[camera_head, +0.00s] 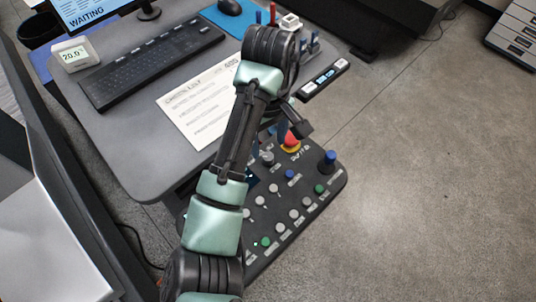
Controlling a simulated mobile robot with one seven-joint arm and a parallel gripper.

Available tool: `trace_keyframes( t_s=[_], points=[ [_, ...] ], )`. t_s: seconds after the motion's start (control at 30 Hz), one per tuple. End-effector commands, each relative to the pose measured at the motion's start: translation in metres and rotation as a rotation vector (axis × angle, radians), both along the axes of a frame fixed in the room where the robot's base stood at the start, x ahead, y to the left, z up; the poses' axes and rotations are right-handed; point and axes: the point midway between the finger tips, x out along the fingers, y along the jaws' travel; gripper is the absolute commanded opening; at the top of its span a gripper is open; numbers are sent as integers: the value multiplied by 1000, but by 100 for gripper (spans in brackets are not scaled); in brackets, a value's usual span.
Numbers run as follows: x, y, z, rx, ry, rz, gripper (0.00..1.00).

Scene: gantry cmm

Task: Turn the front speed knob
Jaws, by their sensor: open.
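The black control panel (340,182) stands at the desk's front right corner. It carries several small grey, green and blue buttons. A grey knob (267,158) and a taller dark-blue knob (328,159) rise from its far part. The labels are too small to read, so I cannot tell which one is the front speed knob. My gripper (300,129) hangs over the panel's far edge, close to a red mushroom button (291,143) with a yellow ring. It is open and appears empty; its fingertips are hard to make out. My arm hides the panel's left part.
The grey desk (130,150) holds a keyboard (150,62), a printed sheet (200,105), a small display (75,55), a mouse (229,7) and a monitor (85,10). A small black bar device (323,79) lies beyond the panel.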

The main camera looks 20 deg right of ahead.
Motion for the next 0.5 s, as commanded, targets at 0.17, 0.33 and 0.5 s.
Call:
trace_keyframes(
  t_s=[0.17,0.33,0.5],
  points=[
    [0,0,-29,1,3,1,64],
    [0,0,-44,1,0,-1,64],
    [0,0,-49,-1,-2,-1,64]
  ],
)
